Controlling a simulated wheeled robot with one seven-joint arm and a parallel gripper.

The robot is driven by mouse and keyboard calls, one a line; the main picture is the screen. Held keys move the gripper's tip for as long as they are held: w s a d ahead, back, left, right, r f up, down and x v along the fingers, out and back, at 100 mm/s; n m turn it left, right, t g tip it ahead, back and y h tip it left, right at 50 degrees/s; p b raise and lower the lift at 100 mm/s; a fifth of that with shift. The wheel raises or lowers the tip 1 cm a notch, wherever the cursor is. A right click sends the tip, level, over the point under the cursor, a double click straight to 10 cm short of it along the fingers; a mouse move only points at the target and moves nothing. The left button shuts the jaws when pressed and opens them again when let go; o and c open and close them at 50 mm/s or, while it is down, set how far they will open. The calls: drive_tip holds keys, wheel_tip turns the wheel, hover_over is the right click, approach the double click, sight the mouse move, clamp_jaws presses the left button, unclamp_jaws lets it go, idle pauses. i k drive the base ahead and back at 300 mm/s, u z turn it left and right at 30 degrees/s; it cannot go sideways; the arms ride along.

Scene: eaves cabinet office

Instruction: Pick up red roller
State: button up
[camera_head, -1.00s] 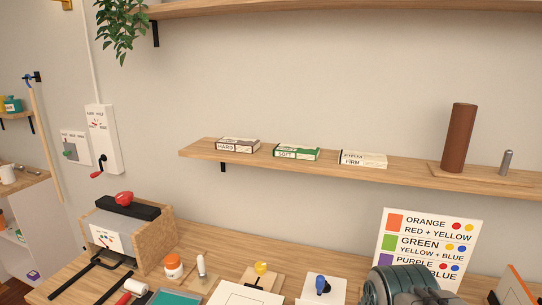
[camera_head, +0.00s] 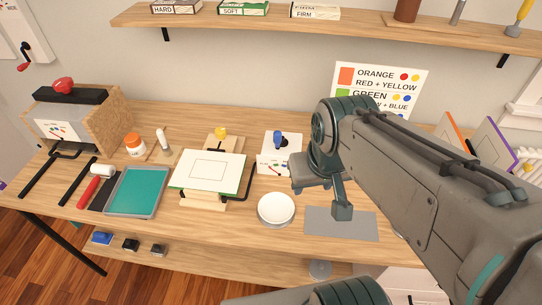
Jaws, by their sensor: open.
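A roller with a red handle (camera_head: 88,192) and a pale cylinder (camera_head: 101,170) at its far end lies at the left of the wooden table, on a dark strip just left of the teal tray (camera_head: 136,192). No other red roller is clear in view. My gripper (camera_head: 326,200) is open above the right part of the table, near a grey mat. It is far to the right of the roller, and nothing shows in it. My arm hides part of the table's right side.
A press with a red knob (camera_head: 63,85) stands behind the roller. An orange-lidded jar (camera_head: 135,146), a board with a white sheet (camera_head: 209,172) and a white round dish (camera_head: 276,209) are on the table. A wall shelf (camera_head: 260,23) runs above.

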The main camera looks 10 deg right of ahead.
sight(104, 169)
drive_tip(key=u, duration=1.5)
